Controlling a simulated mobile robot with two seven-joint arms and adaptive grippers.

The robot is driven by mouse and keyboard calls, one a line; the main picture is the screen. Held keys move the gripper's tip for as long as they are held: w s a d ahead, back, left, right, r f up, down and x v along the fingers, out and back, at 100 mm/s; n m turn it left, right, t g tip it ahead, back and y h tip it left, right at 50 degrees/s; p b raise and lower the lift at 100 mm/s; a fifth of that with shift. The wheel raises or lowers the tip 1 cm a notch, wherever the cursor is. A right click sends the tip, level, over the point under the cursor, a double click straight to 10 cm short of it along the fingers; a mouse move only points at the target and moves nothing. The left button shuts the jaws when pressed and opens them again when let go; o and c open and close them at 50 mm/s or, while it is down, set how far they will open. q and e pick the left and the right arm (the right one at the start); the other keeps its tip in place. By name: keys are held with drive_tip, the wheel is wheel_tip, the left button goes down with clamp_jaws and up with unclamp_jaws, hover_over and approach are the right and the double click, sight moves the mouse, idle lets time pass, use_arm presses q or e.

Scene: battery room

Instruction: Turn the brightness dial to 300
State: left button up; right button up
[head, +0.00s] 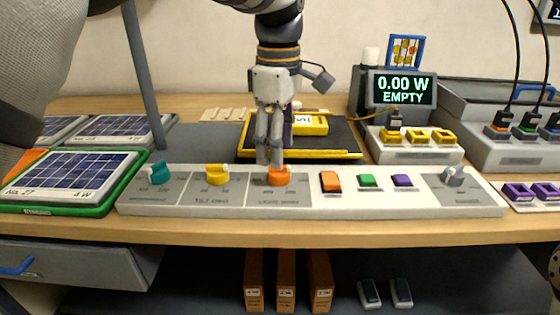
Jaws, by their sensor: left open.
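A long white control panel (310,205) lies along the front of the wooden bench. An orange dial (279,177) sits on its section labelled "LIGHT", with the rest of the label too blurred to read. I take this as the brightness dial. My left gripper (271,166) points straight down with its fingertips at the top of the orange dial. It is open, and its fingers look close to either side of the knob; I cannot tell whether they touch. The fingers hide part of the dial, and its scale and setting are not readable. My right gripper is out of view.
On the panel are a teal dial (159,173), a yellow dial (217,175), an orange switch (330,181), green (368,181) and purple (402,181) buttons and a grey dial (453,176). A display (403,89) reads "0.00 W EMPTY". A green-framed solar panel (70,180) lies left.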

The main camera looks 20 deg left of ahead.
sight(279, 173)
use_arm(q)
wheel_tip(279, 173, down, 5)
drive_tip(key=shift+w+f, duration=0.1)
drive_tip(key=shift+w, duration=0.05)
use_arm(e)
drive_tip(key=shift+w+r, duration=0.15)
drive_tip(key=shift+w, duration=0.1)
use_arm(q)
drive_tip(key=shift+c, duration=0.5)
drive_tip(key=c, duration=1.1)
drive_tip(key=shift+o, duration=0.2)
